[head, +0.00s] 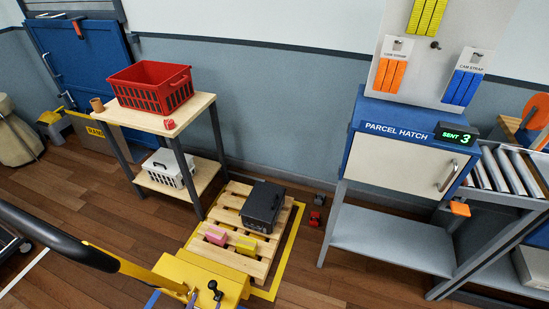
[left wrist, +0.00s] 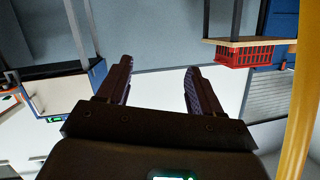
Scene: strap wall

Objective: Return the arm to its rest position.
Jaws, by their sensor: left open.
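My left gripper (left wrist: 157,82) shows in the left wrist view, with its two dark fingers spread wide apart. Nothing is between the fingers; a pale wall is behind them. This view is upside down. My right gripper is in neither view.
A yellow machine (head: 205,278) with a black knob stands at the bottom. Behind it, a pallet (head: 208,250) carries a black case (head: 263,206). A table (head: 150,123) with a red crate (head: 152,87) stands left; the parcel hatch (head: 408,159) stands right. Floor shows between them.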

